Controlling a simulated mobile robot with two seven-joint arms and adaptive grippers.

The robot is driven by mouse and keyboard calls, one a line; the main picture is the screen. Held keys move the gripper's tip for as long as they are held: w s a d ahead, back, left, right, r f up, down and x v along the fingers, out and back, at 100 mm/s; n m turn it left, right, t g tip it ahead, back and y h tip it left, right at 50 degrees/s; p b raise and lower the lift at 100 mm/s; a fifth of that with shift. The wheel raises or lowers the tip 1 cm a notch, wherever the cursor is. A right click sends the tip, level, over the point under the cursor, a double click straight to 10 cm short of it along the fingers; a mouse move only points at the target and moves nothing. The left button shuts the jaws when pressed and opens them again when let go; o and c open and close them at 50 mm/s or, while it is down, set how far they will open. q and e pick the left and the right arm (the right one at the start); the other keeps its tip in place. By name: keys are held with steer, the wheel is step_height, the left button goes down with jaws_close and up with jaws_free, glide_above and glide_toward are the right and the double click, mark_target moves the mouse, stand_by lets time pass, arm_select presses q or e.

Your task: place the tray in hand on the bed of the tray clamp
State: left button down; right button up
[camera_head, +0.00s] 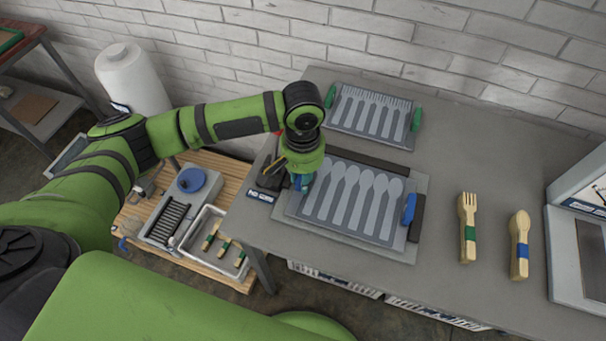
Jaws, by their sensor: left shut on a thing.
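A grey tray (352,204) with several spoon-shaped recesses and blue end handles is in the middle of the head view. My left gripper (300,183) is shut on its left-end handle, coming down from above. The tray lies level over the grey bed of the tray clamp (422,184), with dark bars along the back and right. I cannot tell whether the tray touches the bed or hangs slightly above it. The arm hides part of the clamp's left side, where a dark mechanism (268,176) shows. My right gripper is not in view.
A second tray (372,115) with green handles lies behind, near the brick wall. A wooden fork (468,228) and spoon (520,245) bundle lie to the right, before a white machine (578,240). A lower wooden bench (205,165) stands left. The table's back right is clear.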

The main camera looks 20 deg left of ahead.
arm_select(q)
steer(key=c, duration=1)
jaws_free()
steer(key=shift+f, duration=0.1)
step_height(320, 180, up, 12)
steer(key=shift+r+b, duration=0.2)
steer(key=shift+b, duration=0.15)
